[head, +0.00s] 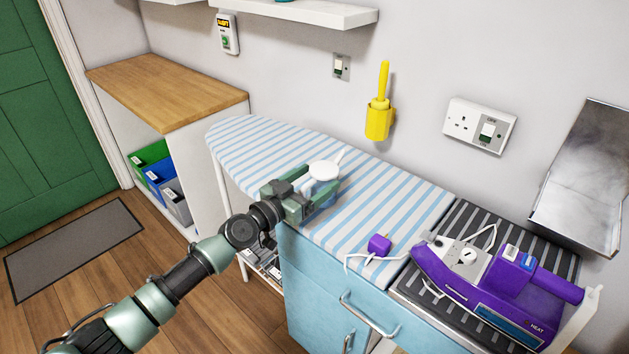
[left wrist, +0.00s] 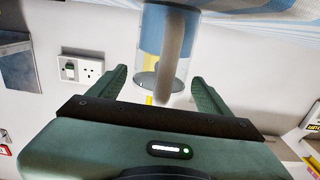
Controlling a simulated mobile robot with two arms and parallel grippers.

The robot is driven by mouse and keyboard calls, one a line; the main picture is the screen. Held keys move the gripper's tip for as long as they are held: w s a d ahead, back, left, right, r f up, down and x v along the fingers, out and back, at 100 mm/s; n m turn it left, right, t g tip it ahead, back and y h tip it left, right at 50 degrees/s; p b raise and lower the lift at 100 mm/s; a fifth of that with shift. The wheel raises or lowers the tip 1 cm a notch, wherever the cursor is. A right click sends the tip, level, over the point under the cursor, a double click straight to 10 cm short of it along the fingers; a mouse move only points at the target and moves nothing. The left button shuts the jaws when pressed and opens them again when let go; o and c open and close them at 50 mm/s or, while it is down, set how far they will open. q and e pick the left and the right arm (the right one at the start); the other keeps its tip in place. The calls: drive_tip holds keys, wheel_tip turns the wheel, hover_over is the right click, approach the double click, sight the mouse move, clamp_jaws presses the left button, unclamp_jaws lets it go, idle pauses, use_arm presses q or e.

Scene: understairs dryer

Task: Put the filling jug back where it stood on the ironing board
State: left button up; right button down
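The filling jug (head: 324,171) has a white lid and a clear, bluish body. It is at the front edge of the striped ironing board (head: 375,207), toward the middle of its length. My left gripper (head: 303,194) is at the jug, its fingers pointing at it. In the left wrist view, which is upside down, the jug (left wrist: 150,45) shows with its handle toward me, between and beyond the spread fingers (left wrist: 161,88). Gaps show on both sides of the handle. The jug's base seems to meet the board, but contact is unclear. My right gripper is out of view.
A purple steam unit (head: 490,292) stands on a dark ribbed mat (head: 463,222) at the right, with a purple plug (head: 379,244) and white cord on the board nearby. A blue cabinet (head: 318,290) is below the board. The board's left end is clear.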

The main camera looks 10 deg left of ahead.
use_arm(q)
drive_tip(key=shift+r, duration=0.15)
drive_tip(key=shift+r+p, duration=0.25)
drive_tip(key=shift+p, duration=0.15)
drive_tip(key=v, duration=1.1)
drive_tip(key=s+a+f+n+g+y, duration=0.1)
drive_tip(key=s+a+f+g+y, duration=0.15)
drive_tip(key=f, duration=0.95)
drive_tip(key=s+a+f+n+g+y, duration=0.15)
drive_tip(key=s+a+f, duration=0.25)
drive_tip(key=f, duration=0.8)
drive_tip(key=s+a+f+n+g+y, duration=0.1)
drive_tip(key=s+a+f+y, duration=0.25)
drive_tip(key=f, duration=0.85)
drive_tip(key=s+a+f+g+y, duration=0.15)
drive_tip(key=s+f+g, duration=0.25)
drive_tip(key=s+f, duration=1.4)
drive_tip(key=s+d+f+g, duration=0.1)
drive_tip(key=s+f+g, duration=0.1)
drive_tip(key=s, duration=1)
drive_tip(key=s+d+f+g+y, duration=0.1)
drive_tip(key=s+d+f+g, duration=0.1)
drive_tip(key=s, duration=1)
wheel_tip(320, 180, down, 3)
drive_tip(key=shift+s+d+r+n+g+b, duration=0.15)
drive_tip(key=shift+s+n+g+b, duration=0.2)
drive_tip(key=shift+n+g, duration=0.15)
